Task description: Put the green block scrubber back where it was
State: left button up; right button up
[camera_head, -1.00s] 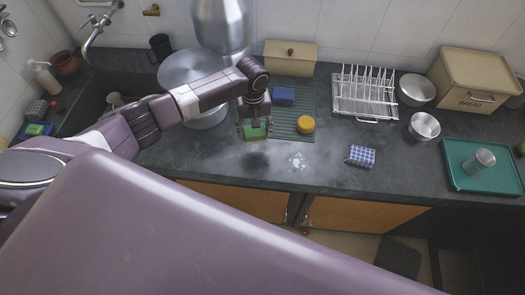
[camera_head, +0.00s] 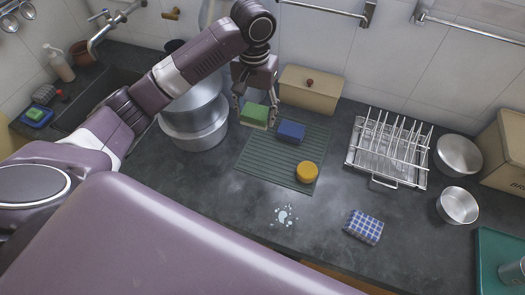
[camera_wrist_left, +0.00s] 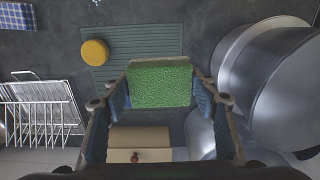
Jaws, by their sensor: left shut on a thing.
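The green block scrubber (camera_head: 255,114) is between the fingers of my left gripper (camera_head: 254,108), which is shut on it. In the left wrist view the scrubber (camera_wrist_left: 161,84) shows its green face between the two fingers. It is at the back left corner of the ribbed green mat (camera_head: 258,161); I cannot tell whether it touches the mat. A blue block (camera_head: 291,132) lies on the mat just right of it, and a round yellow sponge (camera_head: 307,172) lies nearer the front right. My right gripper is not in view.
Steel pots (camera_head: 196,128) stand close on the left, and a cream box (camera_head: 310,90) stands behind the mat. A wire dish rack (camera_head: 388,150) and steel bowls (camera_head: 458,155) are on the right. White spill (camera_head: 283,215) and a checked cloth (camera_head: 363,227) lie in front. The front counter is mostly clear.

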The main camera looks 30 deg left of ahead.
pick_arm(q)
jog(key=shift+s+a+r, duration=0.1)
jog(key=shift+a+r, duration=0.1)
jog(key=shift+a, duration=0.05)
jog(key=shift+s+a+f, duration=0.1)
jog(key=shift+s+f, duration=0.05)
jog(key=shift+f, duration=0.45)
jog(key=shift+s+a+f, duration=0.1)
jog(key=shift+s+f, duration=0.05)
jog(key=shift+f, duration=0.45)
notch_tip(320, 180, down, 4)
jog(key=p, duration=0.2)
send_over(255, 158)
notch_tip(255, 158, down, 8)
jog(key=shift+r, duration=0.15)
jog(key=shift+f, duration=0.65)
notch_tip(255, 158, down, 3)
jog(key=shift+s+f, duration=0.1)
jog(key=shift+f, duration=0.4)
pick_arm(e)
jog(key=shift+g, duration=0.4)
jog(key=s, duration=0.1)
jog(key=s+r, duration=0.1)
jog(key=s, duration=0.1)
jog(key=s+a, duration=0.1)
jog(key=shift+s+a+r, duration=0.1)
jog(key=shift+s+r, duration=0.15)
